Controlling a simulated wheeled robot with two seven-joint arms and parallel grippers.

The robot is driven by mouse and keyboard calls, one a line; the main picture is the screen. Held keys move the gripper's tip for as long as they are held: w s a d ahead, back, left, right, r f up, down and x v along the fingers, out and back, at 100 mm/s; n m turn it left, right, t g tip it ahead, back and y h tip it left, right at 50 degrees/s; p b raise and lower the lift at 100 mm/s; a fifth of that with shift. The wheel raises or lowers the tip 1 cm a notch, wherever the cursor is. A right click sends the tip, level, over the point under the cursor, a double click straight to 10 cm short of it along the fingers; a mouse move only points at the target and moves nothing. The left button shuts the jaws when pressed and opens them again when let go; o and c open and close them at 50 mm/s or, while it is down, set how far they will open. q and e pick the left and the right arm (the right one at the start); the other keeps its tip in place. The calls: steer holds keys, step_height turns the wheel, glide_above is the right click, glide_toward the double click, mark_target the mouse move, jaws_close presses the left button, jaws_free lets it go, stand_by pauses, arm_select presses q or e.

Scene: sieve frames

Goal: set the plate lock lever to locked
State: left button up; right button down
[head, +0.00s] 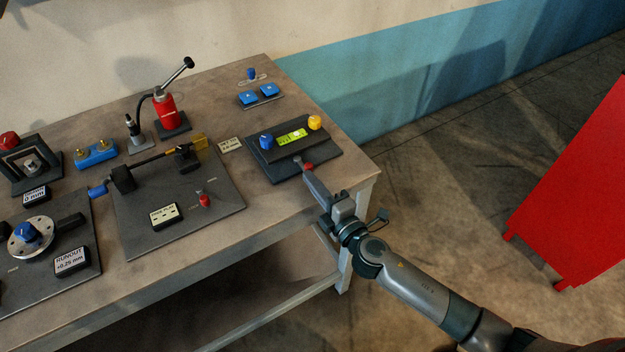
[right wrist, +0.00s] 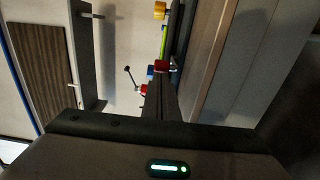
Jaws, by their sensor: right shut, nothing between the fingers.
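A small red-tipped lever (head: 308,166) shows at the front edge of a dark box (head: 274,153) that has a blue knob, a lit green display and a yellow knob. I take it for the plate lock lever; its marking is not readable. My right gripper (head: 311,176) is shut and empty, its tip right at the red end; I cannot tell whether they touch. In the right wrist view, a red piece (right wrist: 162,66) shows just past the shut fingers (right wrist: 161,88). The lever's lower part is hard to make out. My left gripper is not in view.
Left of the box are a dark plate (head: 222,183) with a shaft and another small red lever (head: 204,200). A red pump (head: 165,112) and blue switches (head: 260,94) stand behind. The table's right edge is close. A red panel (head: 575,190) stands at far right.

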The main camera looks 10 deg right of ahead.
steer(key=shift+w+d, duration=0.25)
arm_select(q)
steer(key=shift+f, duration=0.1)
arm_select(e)
steer(key=shift+w+d+r, duration=0.15)
steer(key=shift+d, duration=0.2)
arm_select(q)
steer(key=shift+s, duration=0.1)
